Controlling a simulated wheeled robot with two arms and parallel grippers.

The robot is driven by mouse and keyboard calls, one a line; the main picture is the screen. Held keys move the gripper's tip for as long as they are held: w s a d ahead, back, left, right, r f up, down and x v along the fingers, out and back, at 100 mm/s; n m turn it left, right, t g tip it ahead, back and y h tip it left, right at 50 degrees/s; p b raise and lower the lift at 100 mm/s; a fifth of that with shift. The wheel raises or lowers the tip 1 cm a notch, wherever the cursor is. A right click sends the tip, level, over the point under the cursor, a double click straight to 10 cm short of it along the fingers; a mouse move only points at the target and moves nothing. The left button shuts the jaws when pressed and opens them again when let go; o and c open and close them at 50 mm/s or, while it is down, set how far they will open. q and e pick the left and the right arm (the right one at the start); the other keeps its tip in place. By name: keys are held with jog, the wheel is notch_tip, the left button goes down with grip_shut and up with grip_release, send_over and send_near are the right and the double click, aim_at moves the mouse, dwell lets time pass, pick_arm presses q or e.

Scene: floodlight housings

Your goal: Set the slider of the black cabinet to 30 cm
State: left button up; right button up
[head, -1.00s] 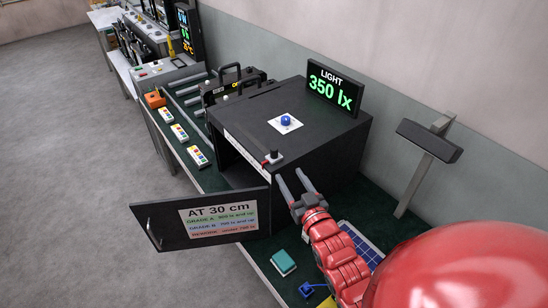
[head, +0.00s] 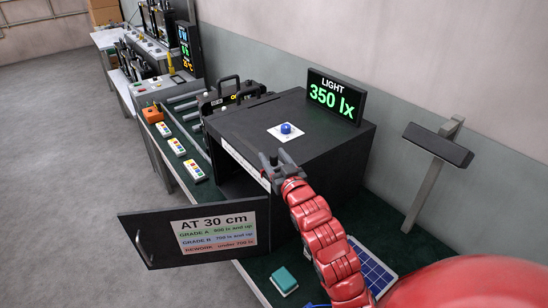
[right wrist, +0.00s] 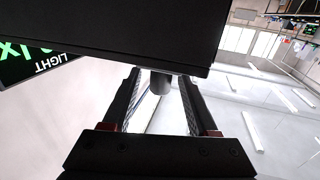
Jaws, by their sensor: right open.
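The black cabinet (head: 325,145) stands on the bench with its door (head: 195,233) swung open to the left; the door label reads "AT 30 cm". A pale scale strip runs along the cabinet's top front edge, and its marks are too small to read. The slider's dark knob (right wrist: 160,82) shows between the fingers in the right wrist view. My right gripper (head: 273,160) is open at the front top edge, with a finger on each side of the knob and visible gaps. The slider's setting is hidden. My left gripper is out of view.
A display (head: 336,96) on the cabinet reads "LIGHT 350 lx". A blue button (head: 286,128) is on the cabinet top. A teal block (head: 284,280) and a solar panel (head: 371,268) lie in front. A grey post with a dark head (head: 438,145) stands at right.

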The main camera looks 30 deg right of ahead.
grip_shut()
dwell(0.3)
dwell(1.1)
